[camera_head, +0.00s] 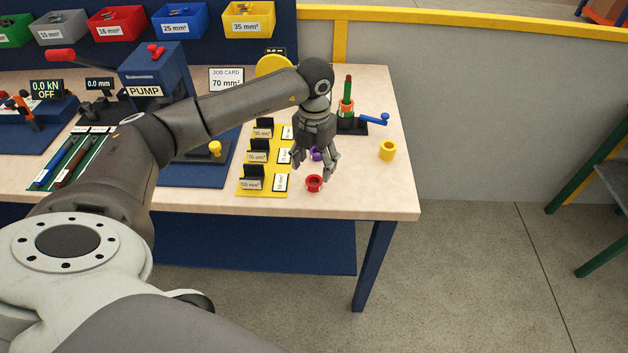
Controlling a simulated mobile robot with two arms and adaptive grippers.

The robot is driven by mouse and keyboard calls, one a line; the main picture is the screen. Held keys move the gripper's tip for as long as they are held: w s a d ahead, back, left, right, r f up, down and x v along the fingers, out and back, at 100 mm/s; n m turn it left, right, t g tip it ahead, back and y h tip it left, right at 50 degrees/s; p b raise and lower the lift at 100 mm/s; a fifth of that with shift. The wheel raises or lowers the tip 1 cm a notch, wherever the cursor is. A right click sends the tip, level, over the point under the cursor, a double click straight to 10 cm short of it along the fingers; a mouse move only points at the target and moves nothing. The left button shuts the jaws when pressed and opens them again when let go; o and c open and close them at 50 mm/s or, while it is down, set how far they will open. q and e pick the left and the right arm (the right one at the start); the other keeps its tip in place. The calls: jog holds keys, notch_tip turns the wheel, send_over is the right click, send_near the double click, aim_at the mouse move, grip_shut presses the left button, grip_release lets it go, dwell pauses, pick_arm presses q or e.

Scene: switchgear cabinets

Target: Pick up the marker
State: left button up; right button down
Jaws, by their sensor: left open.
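Two pen-like tools, one blue (60,161) and one dark red-brown (78,162), lie side by side in a green tray (103,158) at the left of the bench. I cannot tell for sure which of them is the marker. My left gripper (313,174) is far to their right, fingers pointing down and spread over the bench's right part. It holds nothing that I can see. A small red ring-shaped piece (314,184) is just below its fingertips, and a purple piece (316,154) shows between its fingers. My right gripper is out of view.
A yellow rack (263,192) with black holders and labels stands left of the gripper. A yellow ring (388,150) sits near the bench's right edge. A blue pump (155,75) stands behind my arm.

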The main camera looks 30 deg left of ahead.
aim_at(313, 179)
pick_arm(q)
jog(key=f, duration=0.1)
jog(key=f+p, duration=0.1)
jog(key=f, duration=0.1)
jog(key=f+p, duration=0.1)
jog(key=shift+s+d+f, duration=0.1)
jog(key=shift+s+f, duration=0.3)
jog(key=shift+f, duration=0.3)
jog(key=c, duration=0.8)
